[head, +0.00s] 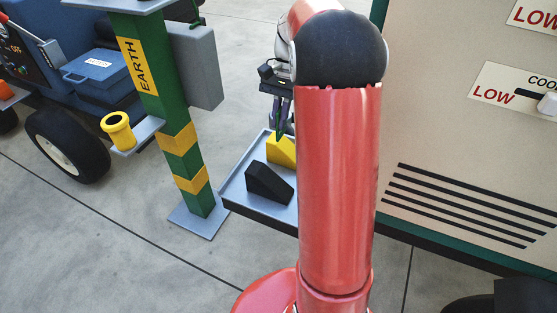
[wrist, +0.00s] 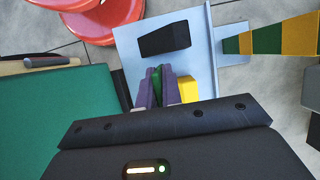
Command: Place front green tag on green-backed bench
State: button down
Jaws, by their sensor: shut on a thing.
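My gripper (head: 280,115) is above the pale blue-grey tray (head: 232,187), partly hidden behind my red arm in the head view. In the wrist view its purple fingers (wrist: 157,88) are shut on a small green tag (wrist: 158,84). Only a sliver of the tag shows in the head view (head: 279,135). The tag is close to a yellow wedge block (head: 281,150); I cannot tell if they touch. A black wedge block (head: 268,184) sits on the tray nearer the front. I cannot make out for sure which surface is the green-backed bench.
A green post (head: 158,95) marked EARTH with yellow bands stands left of the tray. A cream cabinet (head: 440,130) with vents is at the right. A blue wheeled unit (head: 75,90) is at the far left. A large green surface (wrist: 65,115) fills the wrist view's left.

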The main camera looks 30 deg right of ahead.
notch_tip(320, 180, down, 16)
jog(key=shift+r+b, duration=0.25)
jog(key=shift+b, duration=0.3)
jog(key=shift+f, duration=0.15)
jog(key=c, duration=1.6)
grip_release()
jog(key=shift+o, duration=0.2)
